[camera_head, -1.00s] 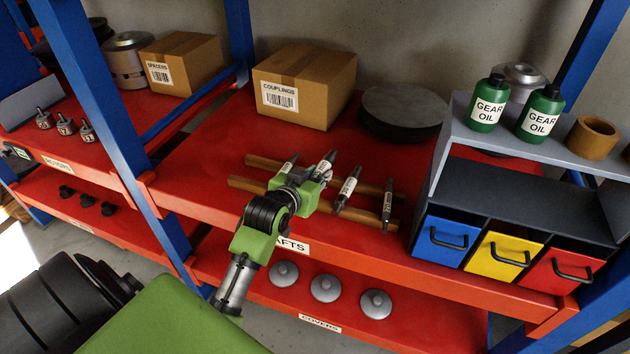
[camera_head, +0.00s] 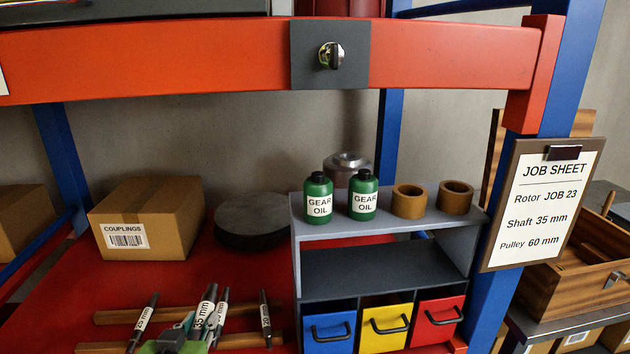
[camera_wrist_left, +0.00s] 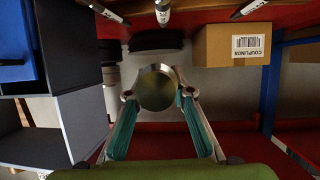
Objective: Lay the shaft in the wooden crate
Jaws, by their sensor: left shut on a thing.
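My left gripper (camera_head: 180,338) is at the bottom of the head view, partly cut off, shut on a shaft (camera_head: 205,308) that appears to carry the 35 mm label. In the left wrist view the held shaft's round metal end (camera_wrist_left: 157,88) sits between the fingertips. It is held upright or slightly tilted over the rack, near the other shafts; its lower end is hidden. The 25 mm shaft (camera_head: 144,318), another shaft (camera_head: 220,316) and the 20 mm shaft (camera_head: 265,318) rest on wooden rails. The wooden crate (camera_head: 570,290) stands at the far right, partly behind the post. My right gripper is not seen.
A couplings box (camera_head: 150,218) and dark disc (camera_head: 253,220) stand behind. A grey drawer unit (camera_head: 390,265) carries gear oil bottles (camera_head: 318,198). A red beam (camera_head: 180,60) crosses above. The blue post (camera_head: 480,300) with the job sheet (camera_head: 540,205) stands before the crate.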

